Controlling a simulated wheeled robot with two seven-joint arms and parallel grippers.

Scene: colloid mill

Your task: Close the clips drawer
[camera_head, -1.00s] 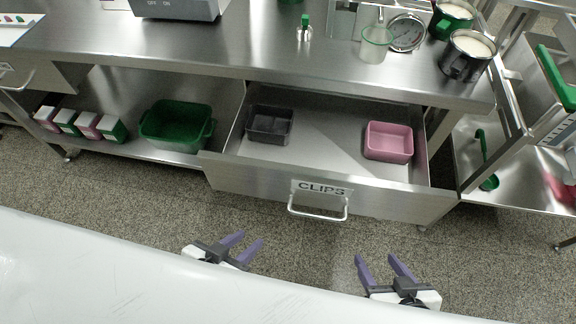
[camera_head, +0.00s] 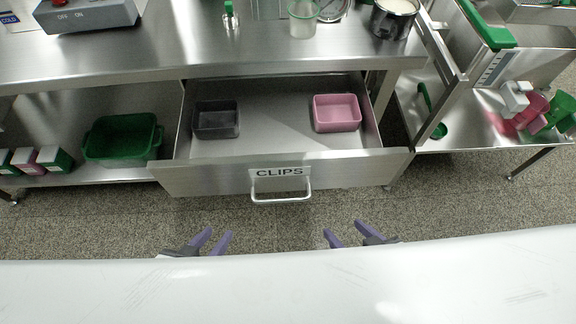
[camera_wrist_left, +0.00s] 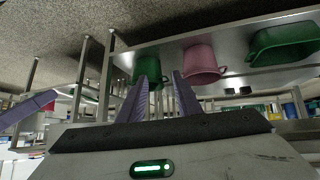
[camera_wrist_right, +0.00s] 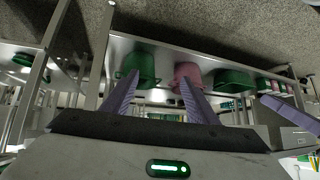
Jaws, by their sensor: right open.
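The clips drawer (camera_head: 215,176) is pulled out from under the steel bench. Its front carries a CLIPS label (camera_head: 279,172) and a bar handle (camera_head: 281,196). A dark grey bin (camera_head: 216,120) and a pink bin (camera_head: 337,113) sit inside it, apart. My left gripper (camera_head: 216,238) is open and empty, below and left of the handle in the head view. My right gripper (camera_head: 346,232) is open and empty, below and right of the handle. Neither touches the drawer. Both wrist views show parted purple fingers with nothing between them.
The steel bench (camera_head: 150,55) is above the drawer. A green tub (camera_head: 122,140) and several small boxes (camera_head: 50,158) are on the lower shelf at left. A steel cart (camera_head: 462,130) stands at right. Floor shows between my grippers and the drawer front.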

